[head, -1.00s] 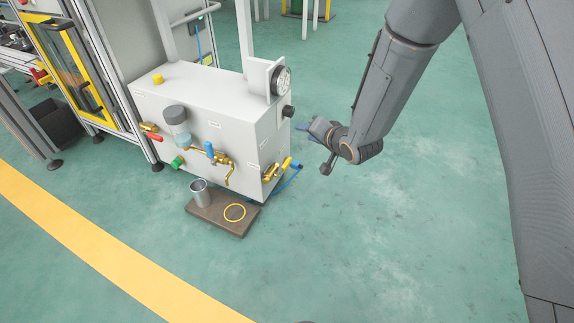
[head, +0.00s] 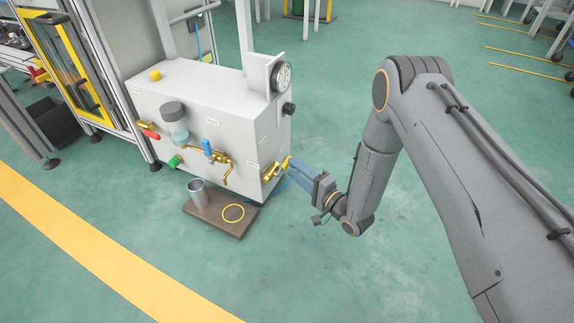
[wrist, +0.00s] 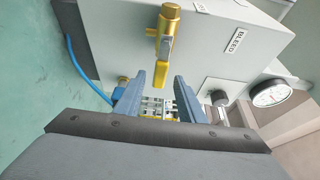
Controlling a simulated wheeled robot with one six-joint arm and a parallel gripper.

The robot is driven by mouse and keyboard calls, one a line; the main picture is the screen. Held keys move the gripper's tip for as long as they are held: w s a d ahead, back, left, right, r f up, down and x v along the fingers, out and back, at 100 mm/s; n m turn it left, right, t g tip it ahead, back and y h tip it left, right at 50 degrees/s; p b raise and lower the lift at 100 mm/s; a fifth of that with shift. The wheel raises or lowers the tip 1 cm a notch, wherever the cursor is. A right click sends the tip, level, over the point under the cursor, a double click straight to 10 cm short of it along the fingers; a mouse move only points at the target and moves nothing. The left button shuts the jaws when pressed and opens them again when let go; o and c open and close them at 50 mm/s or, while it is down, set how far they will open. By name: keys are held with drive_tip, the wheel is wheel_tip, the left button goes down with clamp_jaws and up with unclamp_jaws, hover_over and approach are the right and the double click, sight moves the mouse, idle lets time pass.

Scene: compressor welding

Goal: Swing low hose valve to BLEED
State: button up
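The low hose valve is a brass body (wrist: 170,20) with a flat yellow lever (wrist: 162,62) in the wrist view. A BLEED label (wrist: 238,41) is on the cabinet face to its right. In the head view the brass valve (head: 271,172) is low on the cabinet's right face, partly hidden by my gripper. My gripper (wrist: 160,82) is open, its two blue fingers apart on either side of the lever's end. I cannot tell whether the lever's end is inside the fingertips or just beyond them. In the head view the gripper (head: 290,165) reaches the valve from the right.
The grey cabinet (head: 213,99) has a gauge (head: 282,77), a black knob (head: 289,108) and front valves (head: 222,165). A blue hose (wrist: 76,62) hangs beside it. The right floor is open.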

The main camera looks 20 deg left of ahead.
drive_tip(key=shift+b+x, duration=0.9)
drive_tip(key=shift+x, duration=1.45)
clamp_jaws()
